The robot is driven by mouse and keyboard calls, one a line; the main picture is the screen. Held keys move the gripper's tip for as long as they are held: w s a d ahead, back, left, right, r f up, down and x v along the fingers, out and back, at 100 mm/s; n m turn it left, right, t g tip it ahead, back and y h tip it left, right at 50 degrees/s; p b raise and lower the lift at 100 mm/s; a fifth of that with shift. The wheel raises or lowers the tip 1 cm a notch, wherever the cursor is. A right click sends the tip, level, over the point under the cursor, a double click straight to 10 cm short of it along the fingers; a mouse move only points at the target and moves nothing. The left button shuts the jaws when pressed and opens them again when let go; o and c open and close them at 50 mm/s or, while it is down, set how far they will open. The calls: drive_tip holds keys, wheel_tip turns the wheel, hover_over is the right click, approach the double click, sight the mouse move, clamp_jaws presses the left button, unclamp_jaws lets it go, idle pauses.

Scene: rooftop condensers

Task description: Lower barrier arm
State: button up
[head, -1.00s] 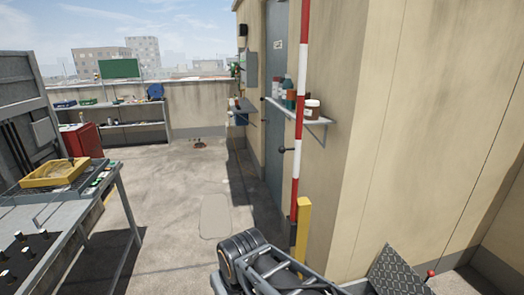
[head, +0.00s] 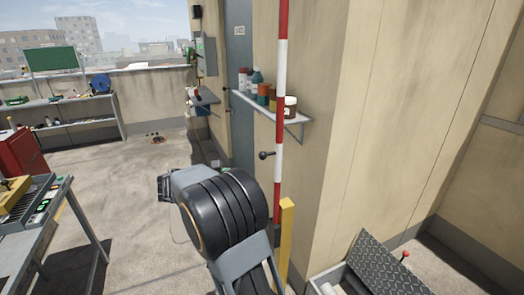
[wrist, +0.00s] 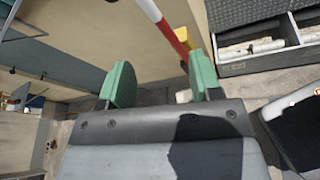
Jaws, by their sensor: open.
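The barrier arm (head: 281,95) is a red and white striped pole standing upright in front of the building corner. A black ball knob (head: 266,155) sticks out to its left. In the wrist view the striped pole (wrist: 160,18) and the yellow post (wrist: 184,38) show beyond the right green finger. My gripper (wrist: 162,82) is open, with nothing seen between its fingers. The pole is apart from the space between them. In the head view I cannot make out the fingertips.
A wall shelf (head: 270,112) with several bottles and jars is behind the pole, beside a grey door (head: 239,70). A workbench (head: 45,215) stands at the left. An open box with a treadplate lid (head: 370,262) is at lower right. The floor between is mostly clear.

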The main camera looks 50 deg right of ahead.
sight(262, 155)
drive_tip(key=d+h+p, duration=0.1)
drive_tip(key=d, duration=0.4)
drive_tip(key=w+d+r+n+h+p, duration=0.1)
drive_tip(key=d, duration=0.5)
drive_tip(key=d+r+n+h+p, duration=0.1)
drive_tip(key=d+p, duration=0.1)
drive_tip(key=d, duration=0.3)
drive_tip(key=shift+w+d, duration=0.15)
clamp_jaws()
